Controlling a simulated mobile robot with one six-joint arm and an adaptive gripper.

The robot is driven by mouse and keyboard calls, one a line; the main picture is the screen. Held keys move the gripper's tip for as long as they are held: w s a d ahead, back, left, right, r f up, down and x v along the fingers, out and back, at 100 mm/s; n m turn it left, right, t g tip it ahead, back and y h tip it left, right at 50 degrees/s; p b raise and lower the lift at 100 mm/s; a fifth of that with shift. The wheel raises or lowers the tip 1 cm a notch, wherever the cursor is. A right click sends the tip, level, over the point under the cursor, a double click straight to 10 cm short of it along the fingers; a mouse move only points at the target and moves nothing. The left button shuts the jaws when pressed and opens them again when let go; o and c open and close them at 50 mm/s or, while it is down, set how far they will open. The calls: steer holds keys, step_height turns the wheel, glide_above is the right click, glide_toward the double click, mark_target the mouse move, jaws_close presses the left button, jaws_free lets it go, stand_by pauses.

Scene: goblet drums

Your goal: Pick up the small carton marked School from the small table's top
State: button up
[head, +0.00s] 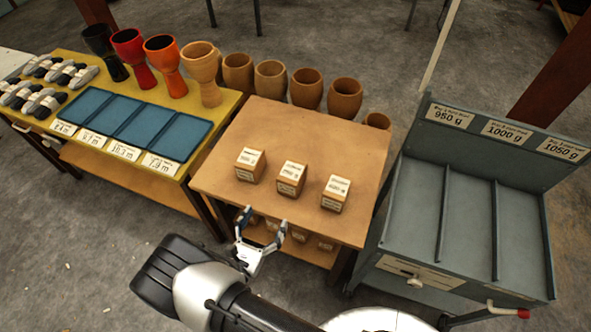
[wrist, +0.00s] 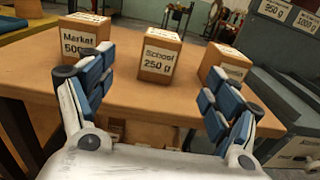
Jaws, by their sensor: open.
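The small carton marked School (wrist: 160,55), with "250 g" under the name, stands upright on the small table's top (wrist: 130,97) in the wrist view. In the head view it is the middle (head: 291,178) of three brown cartons, near the table's front edge. My gripper (head: 261,220) is open and empty in front of that edge. In the wrist view its two fingers (wrist: 158,90) are spread apart, with the School carton beyond them and between them, not touched.
The Market carton (wrist: 84,36) stands left and a third carton (wrist: 224,62) right, partly behind my right finger. A grey trolley with dividers (head: 470,225) is on the right. A yellow table with blue trays (head: 137,120) and goblet drums (head: 205,75) is on the left. More cartons sit on the lower shelf.

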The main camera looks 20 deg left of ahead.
steer(key=b, duration=0.2)
glide_toward(290, 175)
steer(key=w, duration=0.4)
steer(key=shift+w+f, duration=0.25)
steer(key=shift+f, duration=0.15)
steer(key=shift+w+d+r+b, duration=0.1)
steer(key=shift+w+d+b, duration=0.15)
steer(key=shift+w, duration=0.7)
steer(key=shift+w+d+r+b, duration=0.15)
steer(key=shift+w+b, duration=0.1)
steer(key=shift+w, duration=0.7)
steer(key=shift+w+d+r+b, duration=0.15)
steer(key=shift+w+b, duration=0.1)
steer(key=shift+w, duration=0.7)
steer(key=shift+c, duration=0.2)
steer(key=c, duration=1.3)
